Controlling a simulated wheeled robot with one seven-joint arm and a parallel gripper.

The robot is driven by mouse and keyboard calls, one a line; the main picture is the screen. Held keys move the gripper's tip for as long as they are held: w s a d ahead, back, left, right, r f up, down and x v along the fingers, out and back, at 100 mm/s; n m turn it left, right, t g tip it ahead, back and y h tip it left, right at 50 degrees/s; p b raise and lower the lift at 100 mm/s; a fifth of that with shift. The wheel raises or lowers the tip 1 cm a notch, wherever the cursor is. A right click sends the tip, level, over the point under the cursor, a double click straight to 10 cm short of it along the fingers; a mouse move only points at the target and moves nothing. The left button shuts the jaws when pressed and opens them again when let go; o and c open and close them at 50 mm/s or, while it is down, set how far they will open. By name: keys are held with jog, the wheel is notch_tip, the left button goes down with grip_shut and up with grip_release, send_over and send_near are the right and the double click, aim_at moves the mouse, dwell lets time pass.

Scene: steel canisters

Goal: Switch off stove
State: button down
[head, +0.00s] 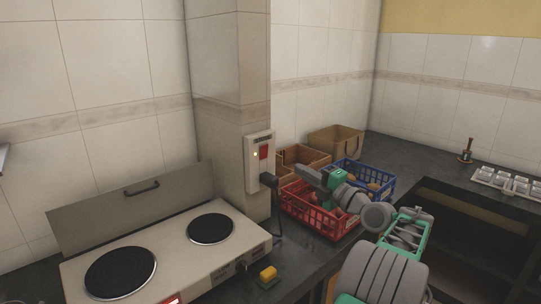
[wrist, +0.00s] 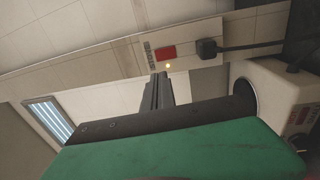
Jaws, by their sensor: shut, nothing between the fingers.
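The stove (head: 180,252) is a pale two-plate cooker with dark round hotplates, at lower left in the head view. Its edge also shows at the right of the wrist view (wrist: 277,90). A white switch box (head: 251,172) on the wall pillar carries a red switch (head: 264,152) and a small lit yellowish lamp. In the wrist view the red switch (wrist: 166,52) and lamp lie just beyond my fingertips. My gripper (head: 302,171) is shut and empty, right of the box and pointing towards it. In the wrist view its fingers (wrist: 158,78) are together; contact with the box cannot be told.
A black plug (head: 268,180) with a hanging cable sits at the box's lower part. A red crate (head: 318,222), a blue crate (head: 378,178) and brown boxes (head: 336,141) stand on the counter around my arm. A yellow object (head: 267,275) lies by the stove's front right.

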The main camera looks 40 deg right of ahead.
jog(key=w+r+p, duration=0.1)
jog(key=p, duration=1)
send_near(264, 149)
jog(key=w, duration=0.4)
jog(key=w+r, duration=0.1)
jog(key=w, duration=0.1)
jog(key=shift+w+a, duration=0.1)
jog(key=shift+w, duration=0.3)
jog(key=shift+f, duration=0.1)
